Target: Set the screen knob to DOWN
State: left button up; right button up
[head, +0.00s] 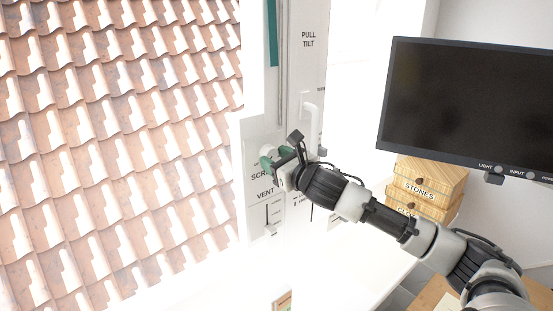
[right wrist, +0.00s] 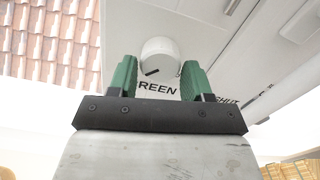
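The screen knob (right wrist: 160,52) is a round white knob on the white window panel. A short dark mark on it points toward the lower left in the right wrist view. Lettering reading "REEN" shows below it and "SHUT" to the right. My right gripper (right wrist: 159,72) has its green fingertips on either side of the knob, apart from each other; I cannot tell whether they touch it. In the head view the right gripper (head: 274,158) is at the panel and partly covers the screen label. My left gripper is not in view.
Below is a VENT slider (head: 270,230). A white handle (head: 312,120) stands to the right under "PULL TILT". A black monitor (head: 470,105) and wooden drawers (head: 428,182) are further right. Roof tiles (head: 115,150) show outside at left.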

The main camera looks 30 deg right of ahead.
jog(key=c, duration=0.5)
jog(key=shift+m, duration=0.3)
